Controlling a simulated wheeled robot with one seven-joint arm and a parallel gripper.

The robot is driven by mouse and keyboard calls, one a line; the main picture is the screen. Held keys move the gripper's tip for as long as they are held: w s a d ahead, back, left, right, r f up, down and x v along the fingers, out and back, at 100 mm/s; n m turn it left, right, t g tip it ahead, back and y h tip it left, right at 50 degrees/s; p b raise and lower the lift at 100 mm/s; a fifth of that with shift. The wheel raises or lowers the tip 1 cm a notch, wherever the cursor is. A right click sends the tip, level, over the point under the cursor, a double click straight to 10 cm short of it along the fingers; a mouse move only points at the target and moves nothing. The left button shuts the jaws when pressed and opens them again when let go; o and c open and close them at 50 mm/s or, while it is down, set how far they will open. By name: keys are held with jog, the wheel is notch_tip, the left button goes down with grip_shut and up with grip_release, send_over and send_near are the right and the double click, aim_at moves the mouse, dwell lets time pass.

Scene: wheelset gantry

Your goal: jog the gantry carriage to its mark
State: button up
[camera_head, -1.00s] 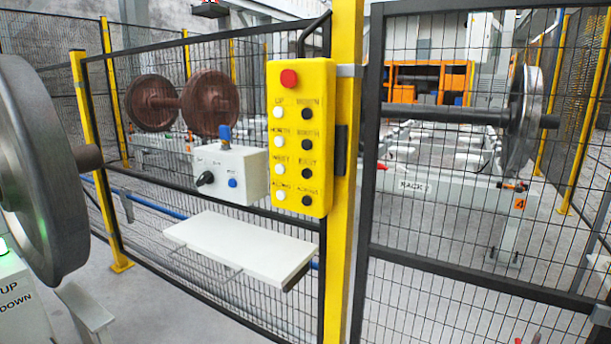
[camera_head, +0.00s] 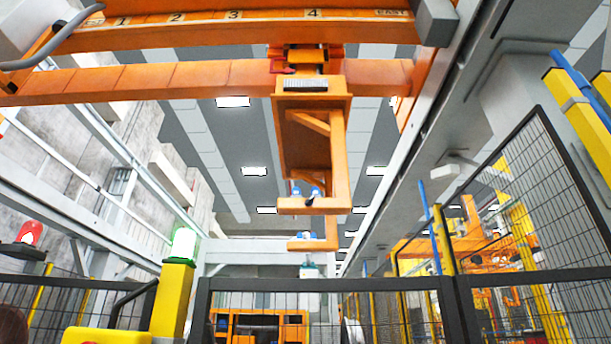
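The orange gantry carriage (camera_head: 306,85) hangs on the orange bridge beam overhead, with a C-shaped lifting frame (camera_head: 338,160) below it. The scale strip (camera_head: 235,15) on the upper girder carries the numbers 1, 2, 3 and 4, with EAST at its right end. The carriage is under the 4, or very slightly left of it. Only the top edge of the yellow pendant box (camera_head: 105,336) shows at the bottom left; its buttons are out of view. My gripper is not in view.
A green-lit beacon (camera_head: 183,243) stands on a yellow post (camera_head: 172,300). A red beacon (camera_head: 29,234) is at the far left. Black mesh fence panels (camera_head: 540,190) cross the bottom and right. An orange rack (camera_head: 258,328) stands beyond the fence.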

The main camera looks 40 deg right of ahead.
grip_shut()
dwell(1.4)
